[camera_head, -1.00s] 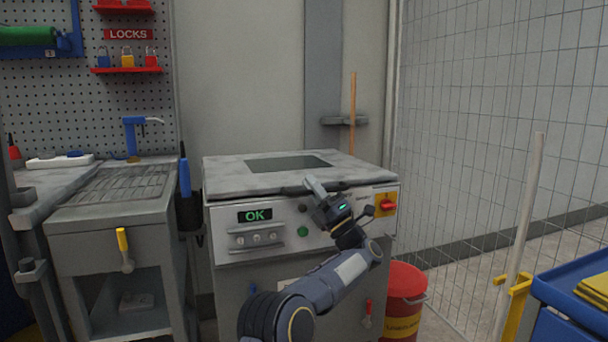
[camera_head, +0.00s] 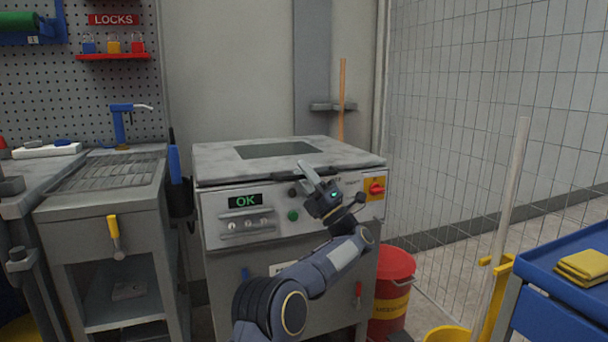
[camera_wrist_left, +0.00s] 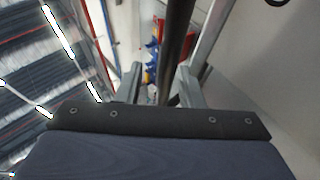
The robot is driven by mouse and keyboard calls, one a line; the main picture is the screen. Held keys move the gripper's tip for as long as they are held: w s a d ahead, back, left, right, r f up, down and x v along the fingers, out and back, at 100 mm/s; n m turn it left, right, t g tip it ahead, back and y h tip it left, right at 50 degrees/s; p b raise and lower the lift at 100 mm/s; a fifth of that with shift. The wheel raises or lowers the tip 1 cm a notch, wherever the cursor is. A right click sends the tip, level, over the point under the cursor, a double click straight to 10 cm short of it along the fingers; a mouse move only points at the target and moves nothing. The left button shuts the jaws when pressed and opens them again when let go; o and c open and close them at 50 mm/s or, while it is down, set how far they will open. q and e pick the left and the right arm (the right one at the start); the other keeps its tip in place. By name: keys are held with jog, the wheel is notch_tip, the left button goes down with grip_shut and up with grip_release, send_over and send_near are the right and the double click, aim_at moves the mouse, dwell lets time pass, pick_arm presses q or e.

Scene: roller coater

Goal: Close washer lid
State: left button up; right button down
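The washer (camera_head: 250,262) is a grey cabinet with a green "OK" display (camera_head: 245,201) on its front panel. Its grey lid (camera_head: 215,160) lies flat or nearly flat across the top, with a dark line under its front edge. A darker window panel is set in the lid. My left gripper (camera_head: 308,174) is at the lid's front edge, right of the middle, fingers pointing up. In the left wrist view, the two fingers (camera_wrist_left: 160,88) stand apart with a dark bar (camera_wrist_left: 178,45) passing between or just beyond them; contact is unclear. My right gripper is out of view.
A grey sink bench (camera_head: 105,205) with a blue tap stands at the left. A red bucket (camera_head: 392,290) stands right of the washer. A blue cart (camera_head: 550,270) with yellow cloths is at the lower right, before a mesh fence (camera_head: 480,120).

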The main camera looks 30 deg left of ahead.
pick_arm(q)
jog(key=v, duration=0.7)
jog(key=shift+d+f+p, duration=0.15)
jog(key=shift+d+p, duration=0.1)
jog(key=shift+p, duration=0.15)
